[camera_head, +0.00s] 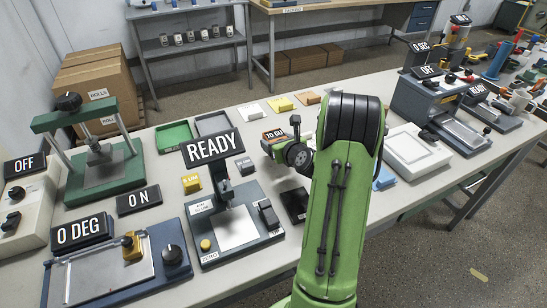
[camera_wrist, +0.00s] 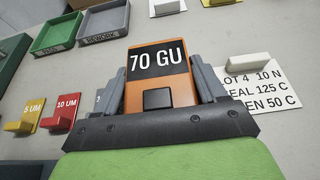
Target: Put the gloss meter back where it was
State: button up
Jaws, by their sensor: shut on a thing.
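The gloss meter is an orange block with a black display reading 70 GU; it fills the middle of the wrist view (camera_wrist: 158,62). My gripper (camera_wrist: 162,88) is shut on it, with one grey finger against each side. In the head view the gloss meter (camera_head: 273,135) shows at the end of my arm, behind the READY tester and in front of the coloured blocks. My arm hides part of it and most of the gripper. I cannot tell whether its underside touches the table.
Green (camera_head: 173,136) and grey (camera_head: 213,123) trays lie to the left. The READY tester (camera_head: 236,228) and a black plate (camera_head: 295,203) are nearer. A printed card (camera_wrist: 256,88) lies right of the meter in the wrist view. A white framed plate (camera_head: 411,149) lies right of my arm.

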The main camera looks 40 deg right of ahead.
notch_tip(320, 180, down, 4)
jog(key=shift+r+b, duration=0.1)
jog(key=shift+b, duration=0.65)
jog(key=shift+r, duration=0.15)
jog(key=o, duration=1.4)
jog(key=v, duration=1.2)
jog(key=shift+s, duration=0.15)
